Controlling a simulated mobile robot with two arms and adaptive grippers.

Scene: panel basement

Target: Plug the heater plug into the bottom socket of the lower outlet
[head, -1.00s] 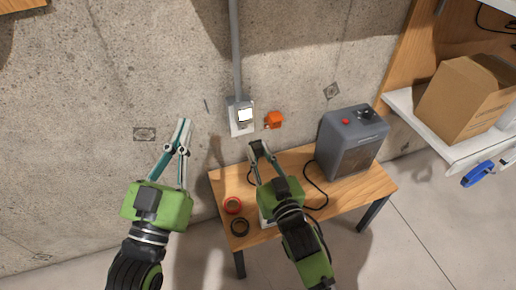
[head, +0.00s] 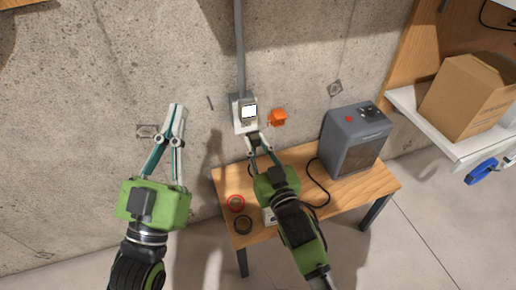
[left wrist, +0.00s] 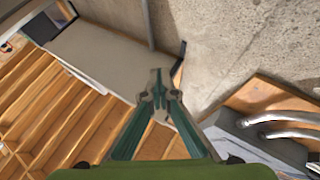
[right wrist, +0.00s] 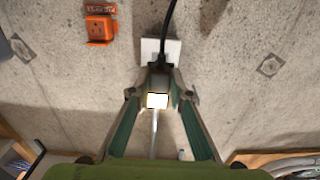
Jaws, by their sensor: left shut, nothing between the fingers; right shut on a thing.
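My right gripper (head: 253,140) is shut on the black heater plug (right wrist: 160,66), just in front of the wall below the lit white device (head: 248,111). In the right wrist view, turned upside down, the white outlet plate (right wrist: 172,47) shows directly behind the plug, and the black cord runs up past it. The gripper and plug hide the socket holes, so I cannot tell whether the pins are in. The grey heater (head: 357,142) stands on the small wooden table (head: 350,190). My left gripper (head: 177,108) is shut and empty, left of the outlet.
An orange box (head: 277,118) is on the wall right of the outlet. The heater's cord (head: 319,186) loops over the tabletop. A cardboard box (head: 467,95) sits on a white shelf at right.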

